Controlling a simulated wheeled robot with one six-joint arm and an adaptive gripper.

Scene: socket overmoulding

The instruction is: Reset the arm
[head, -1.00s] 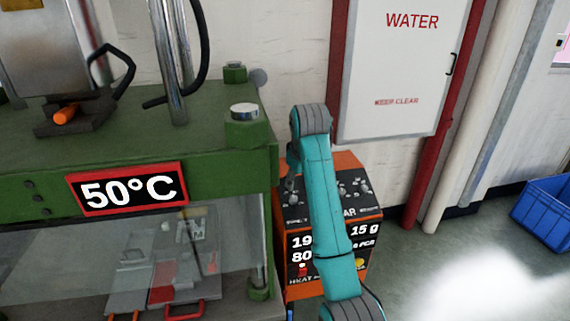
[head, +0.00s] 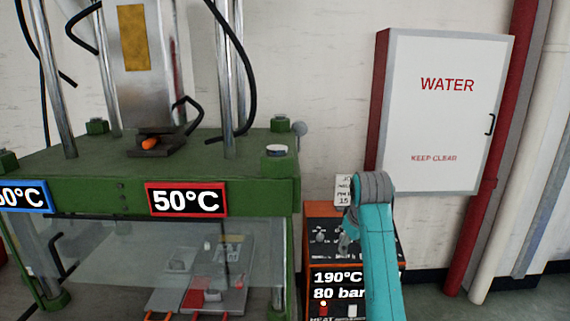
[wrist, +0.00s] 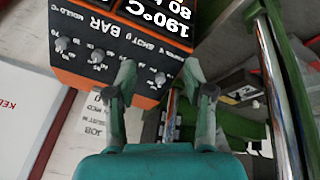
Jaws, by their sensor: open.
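My gripper (wrist: 158,85) is in the wrist view with its two fingers apart and nothing between them. Behind the fingers is an orange and black control box (wrist: 100,50) with knobs and readouts. In the head view my teal arm stands in front of the same control box (head: 322,258), which reads 190°C and 80 bar. The arm covers the box's right part. My gripper is only partly visible there, a small grey shape beside the arm's bent top. I cannot tell its distance from the box.
A green press (head: 95,180) with 50°C signs (head: 187,200) stands left of the arm. Behind its clear guard lie metal mould parts with a red piece (head: 200,297). A white water cabinet (head: 440,120) and a red pipe (head: 490,190) are at right.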

